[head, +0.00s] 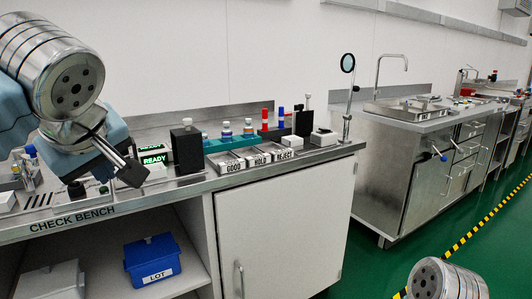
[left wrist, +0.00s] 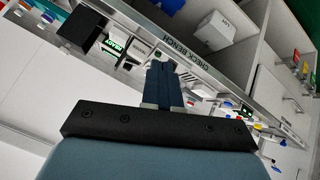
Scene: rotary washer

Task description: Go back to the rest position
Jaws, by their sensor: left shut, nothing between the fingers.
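My left gripper (head: 132,174) hangs at the left of the head view, in front of the check bench (head: 110,207). Its fingers are shut with nothing between them. In the left wrist view the closed fingers (left wrist: 162,82) show dark against the bench edge. My right gripper does not show; only a round grey part of my own body is at the bottom right of the head view.
The bench carries a lit READY display (head: 154,160), a black block (head: 186,148), and trays marked GOOD, HOLD and REJECT (head: 262,161). A blue LOT bin (head: 152,261) is on the shelf below. A sink counter (head: 405,122) stands to the right, with green floor (head: 365,265) in front.

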